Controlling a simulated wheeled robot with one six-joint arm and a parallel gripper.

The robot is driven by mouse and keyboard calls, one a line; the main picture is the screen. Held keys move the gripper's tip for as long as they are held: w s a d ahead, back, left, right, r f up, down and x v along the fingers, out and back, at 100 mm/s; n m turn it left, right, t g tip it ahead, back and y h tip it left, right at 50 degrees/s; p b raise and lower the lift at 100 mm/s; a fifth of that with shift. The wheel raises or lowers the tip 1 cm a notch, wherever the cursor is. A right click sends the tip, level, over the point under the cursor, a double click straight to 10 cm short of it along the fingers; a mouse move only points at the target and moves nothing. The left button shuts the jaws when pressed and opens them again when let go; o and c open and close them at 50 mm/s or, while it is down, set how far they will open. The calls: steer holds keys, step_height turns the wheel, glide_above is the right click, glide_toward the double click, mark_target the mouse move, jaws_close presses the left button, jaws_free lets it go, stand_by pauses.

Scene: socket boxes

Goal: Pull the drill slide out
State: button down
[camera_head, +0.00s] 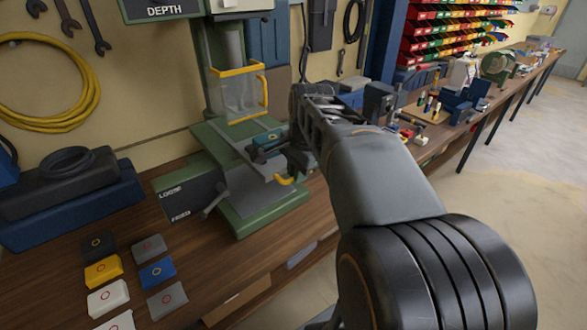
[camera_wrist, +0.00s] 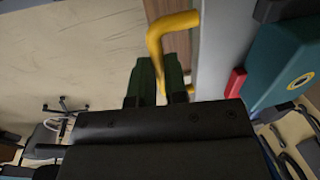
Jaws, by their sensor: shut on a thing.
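The green drill press (camera_head: 232,65) stands on the bench. Its slide (camera_head: 238,150) is a grey plate on the green base, with a yellow handle (camera_head: 286,181) at its front right. A teal box (camera_head: 268,137) with a yellow ring sits on the slide; it also shows at the right of the wrist view (camera_wrist: 285,62). My gripper (camera_head: 296,163) is at the handle, partly hidden by my arm in the head view. In the wrist view my gripper (camera_wrist: 160,68) has its fingers close together, shut on the yellow handle (camera_wrist: 172,27).
A dark panel with a lever (camera_head: 190,193) stands left of the slide. Several coloured socket boxes (camera_head: 103,270) lie on the front left of the wooden bench (camera_head: 235,265). A clear guard with a yellow frame (camera_head: 240,92) hangs above the slide. Open floor lies to the right.

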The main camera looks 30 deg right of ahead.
steer(key=shift+s, duration=0.2)
steer(key=c, duration=1.1)
jaws_free()
steer(key=shift+c, duration=0.2)
step_height(320, 180, up, 14)
steer(key=s+p, duration=0.1)
steer(key=s, duration=0.1)
steer(key=shift+s+d+f, duration=0.15)
steer(key=shift+d+f, duration=0.05)
steer(key=s+a+f+n, duration=0.1)
steer(key=a+f+n, duration=0.3)
steer(key=f, duration=0.3)
steer(key=s+a+f+n+t, duration=0.1)
steer(key=s+a+f+n, duration=0.1)
steer(key=a+f+n, duration=0.2)
steer(key=s+a+f+n, duration=0.1)
steer(key=a+f+n, duration=0.2)
steer(key=f+n, duration=0.5)
step_height(320, 180, down, 3)
steer(key=shift+s+a+r+n+t, duration=0.1)
steer(key=shift+s+a+n+t, duration=0.25)
steer(key=shift+a+n+t, duration=0.05)
